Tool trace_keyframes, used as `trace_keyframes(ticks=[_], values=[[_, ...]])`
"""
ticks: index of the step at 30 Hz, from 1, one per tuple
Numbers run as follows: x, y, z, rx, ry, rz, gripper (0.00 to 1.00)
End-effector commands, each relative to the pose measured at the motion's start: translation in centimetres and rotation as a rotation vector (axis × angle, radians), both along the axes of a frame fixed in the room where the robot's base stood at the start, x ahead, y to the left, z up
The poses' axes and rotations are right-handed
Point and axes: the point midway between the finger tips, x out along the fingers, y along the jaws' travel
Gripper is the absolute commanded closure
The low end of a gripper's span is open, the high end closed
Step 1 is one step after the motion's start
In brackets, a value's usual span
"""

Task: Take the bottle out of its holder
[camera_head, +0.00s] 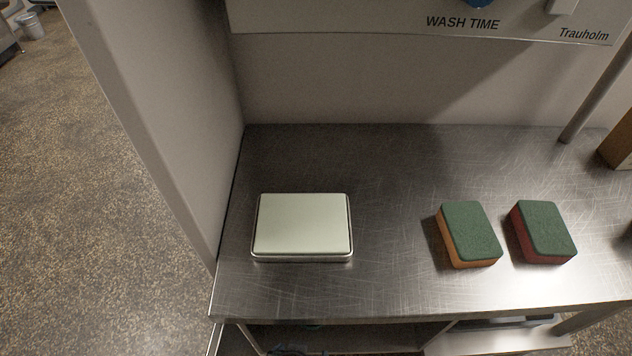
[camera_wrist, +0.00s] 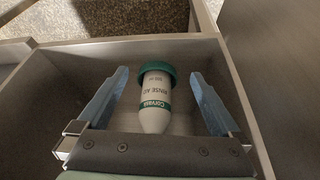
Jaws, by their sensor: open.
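The lower end of the bottle tapers toward my gripper's base. My gripper (camera_wrist: 160,73) is open, with one blue finger on each side of the bottle. Gaps show between the fingers and the bottle. How deep the fingers reach beside it is hard to tell. The head view shows neither the bottle nor my gripper.
A steel counter (camera_head: 390,180) carries a pale flat scale-like box (camera_head: 302,224), an orange-and-green sponge (camera_head: 470,234) and a red-and-green sponge (camera_head: 543,232). A pole (camera_head: 598,95) stands at the right. Speckled floor (camera_head: 80,200) lies left.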

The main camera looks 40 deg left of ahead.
Motion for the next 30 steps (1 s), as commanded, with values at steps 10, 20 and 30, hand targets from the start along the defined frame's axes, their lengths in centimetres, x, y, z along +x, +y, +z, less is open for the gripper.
trace_keyframes(ticks=[10,20,30], values=[[3.5,2.0,-0.5,-0.004,0.007,0.004,0.00],[7.2,3.9,-0.5,-0.004,0.009,0.003,0.00],[10.1,5.4,-0.5,-0.003,0.007,0.003,0.00]])
